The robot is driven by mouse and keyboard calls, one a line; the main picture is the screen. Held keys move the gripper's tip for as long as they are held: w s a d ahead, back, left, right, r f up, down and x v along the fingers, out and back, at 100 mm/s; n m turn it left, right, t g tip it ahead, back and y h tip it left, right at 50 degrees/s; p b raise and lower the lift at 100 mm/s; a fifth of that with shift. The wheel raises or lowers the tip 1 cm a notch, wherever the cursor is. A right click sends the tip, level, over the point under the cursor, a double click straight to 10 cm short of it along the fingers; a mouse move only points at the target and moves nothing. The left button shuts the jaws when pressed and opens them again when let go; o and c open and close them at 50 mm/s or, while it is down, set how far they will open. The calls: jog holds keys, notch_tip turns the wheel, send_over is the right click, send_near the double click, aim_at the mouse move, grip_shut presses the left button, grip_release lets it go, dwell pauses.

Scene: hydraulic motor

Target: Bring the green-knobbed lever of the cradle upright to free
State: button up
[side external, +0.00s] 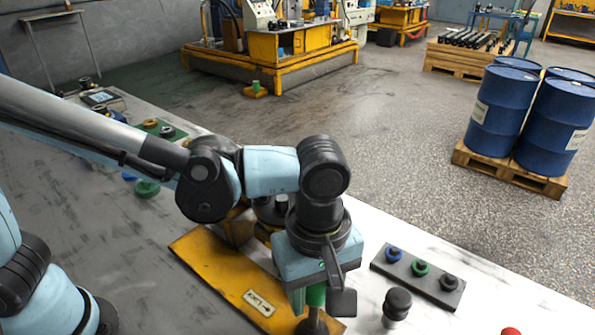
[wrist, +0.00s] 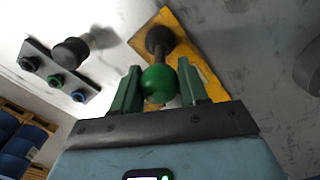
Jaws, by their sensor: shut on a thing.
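The yellow cradle plate (side external: 215,262) lies on the table below my arm, with a white arrow label (side external: 259,302) on it. My gripper (side external: 316,294) points down over the plate's near right end. In the wrist view my gripper (wrist: 160,88) has its two green fingers on either side of the lever's round green knob (wrist: 160,84), shut on it. The dark lever shaft runs from the knob to a dark round base (wrist: 160,39) on the yellow plate (wrist: 208,72). I cannot tell the lever's exact tilt. My arm hides part of the cradle.
A grey strip (side external: 418,275) with blue, green and black knobs lies right of my gripper. A black-capped post (side external: 397,304) stands between them, and a red object (side external: 511,331) shows at the bottom edge. The table's far edge runs behind the strip.

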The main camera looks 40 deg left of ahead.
jog(key=o, duration=0.7)
jog(key=shift+a, duration=0.1)
jog(key=shift+r, duration=3)
jog(key=w+a+m+t, duration=0.1)
jog(key=a+m, duration=0.3)
jog(key=a, duration=0.4)
jog(key=a+f+m+t, duration=0.1)
jog(key=a+m+t, duration=0.2)
jog(key=a, duration=0.6)
jog(key=w+a+f+m+t, duration=0.1)
jog(key=a+m+t, duration=0.2)
jog(key=a+m, duration=0.2)
jog(key=shift+w+a, duration=0.2)
jog(key=shift+a, duration=0.7)
jog(key=shift+w+a, duration=0.15)
jog(key=shift+a, duration=0.7)
